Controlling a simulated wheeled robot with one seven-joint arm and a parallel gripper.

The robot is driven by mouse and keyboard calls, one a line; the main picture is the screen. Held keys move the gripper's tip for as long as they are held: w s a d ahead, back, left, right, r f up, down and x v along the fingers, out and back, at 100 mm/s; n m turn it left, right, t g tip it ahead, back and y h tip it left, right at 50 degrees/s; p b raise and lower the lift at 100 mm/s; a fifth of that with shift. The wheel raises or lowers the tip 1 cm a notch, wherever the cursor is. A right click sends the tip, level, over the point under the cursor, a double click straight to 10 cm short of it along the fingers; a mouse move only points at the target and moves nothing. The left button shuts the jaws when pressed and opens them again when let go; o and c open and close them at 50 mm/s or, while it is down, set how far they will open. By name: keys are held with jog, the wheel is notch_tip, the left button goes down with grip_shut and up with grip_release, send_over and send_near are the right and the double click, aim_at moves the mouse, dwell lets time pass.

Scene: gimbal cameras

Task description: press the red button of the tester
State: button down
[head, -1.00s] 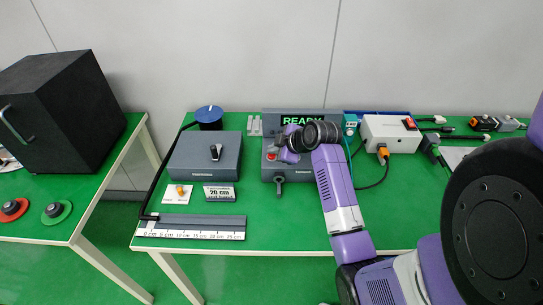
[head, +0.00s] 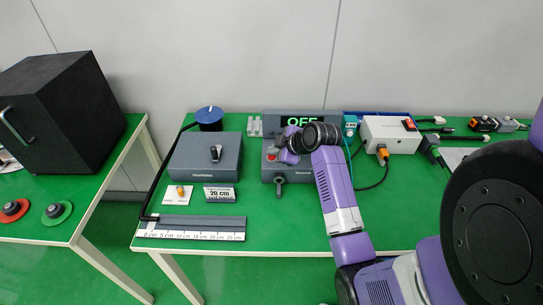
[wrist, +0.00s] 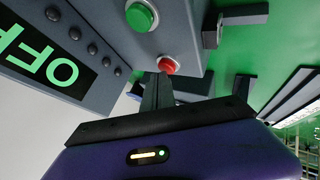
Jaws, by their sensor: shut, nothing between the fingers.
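The tester is a grey box (head: 296,177) on the green table, with a dark display (head: 330,123) behind it that reads "OFF" in green. The display also shows in the wrist view (wrist: 52,68). The red button (wrist: 168,65) sits on the box's face beside a green button (wrist: 141,16). In the head view the red button (head: 271,157) is partly hidden by my gripper (head: 278,149). My gripper is shut and empty. In the wrist view its fingertips (wrist: 158,76) are right at the red button; I cannot tell whether they touch it.
A grey box with a black knob (head: 205,160) and a ruler (head: 195,230) lie left of the tester. A white box with a red switch (head: 390,134) and cables stands to the right. A black case (head: 62,110) stands on the left table. The table's front right is partly clear.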

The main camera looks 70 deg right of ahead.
aim_at(274, 157)
jog(key=shift+r, duration=0.15)
notch_tip(274, 157, up, 6)
jog(key=p, duration=0.5)
dwell(0.6)
